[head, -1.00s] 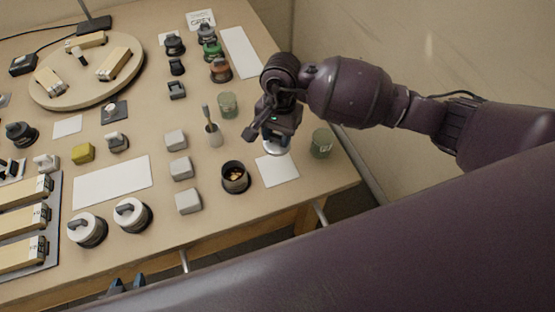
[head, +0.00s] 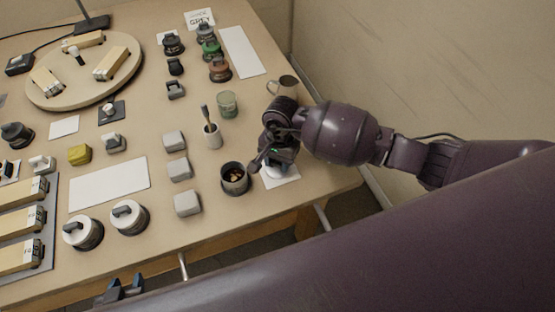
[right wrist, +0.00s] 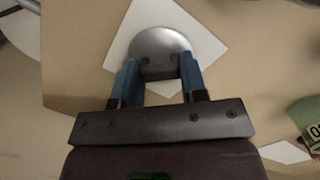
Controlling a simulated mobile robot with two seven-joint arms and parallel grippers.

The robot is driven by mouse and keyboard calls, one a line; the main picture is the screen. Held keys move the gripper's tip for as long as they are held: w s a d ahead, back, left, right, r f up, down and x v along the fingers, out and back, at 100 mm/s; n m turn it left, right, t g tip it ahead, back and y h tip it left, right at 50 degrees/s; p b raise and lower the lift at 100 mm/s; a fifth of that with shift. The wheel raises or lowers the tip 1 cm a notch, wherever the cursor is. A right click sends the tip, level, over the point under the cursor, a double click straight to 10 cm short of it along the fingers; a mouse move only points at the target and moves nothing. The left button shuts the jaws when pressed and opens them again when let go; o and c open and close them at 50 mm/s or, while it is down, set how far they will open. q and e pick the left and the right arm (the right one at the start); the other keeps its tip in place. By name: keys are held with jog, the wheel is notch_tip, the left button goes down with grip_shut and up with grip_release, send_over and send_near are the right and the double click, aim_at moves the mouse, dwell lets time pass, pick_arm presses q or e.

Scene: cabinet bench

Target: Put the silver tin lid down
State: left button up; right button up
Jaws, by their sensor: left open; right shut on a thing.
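My right gripper (head: 276,166) is shut on the handle of the silver tin lid and holds it over a square white mat (head: 291,178). In the right wrist view the round lid (right wrist: 160,42) sits between the blue fingertips (right wrist: 158,75), with the white mat (right wrist: 207,48) around and behind it. I cannot tell whether the lid touches the mat. In the head view the gripper mostly hides the lid. An open dark tin (head: 234,183) with small contents stands just left of the mat. My left gripper (head: 122,288) is open at the bottom edge, in front of the table.
Several grey blocks (head: 180,169) stand left of the dark tin. A cup with a utensil (head: 212,136) and a green jar (head: 227,104) are behind it. A mug (head: 286,85) stands behind my right arm. A long white mat (head: 109,185) lies clear at left.

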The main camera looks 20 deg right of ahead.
jog(key=shift+f, duration=0.1)
jog(key=o, duration=0.9)
notch_tip(320, 180, up, 12)
jog(key=w+p, duration=0.1)
jog(key=shift+d, duration=0.45)
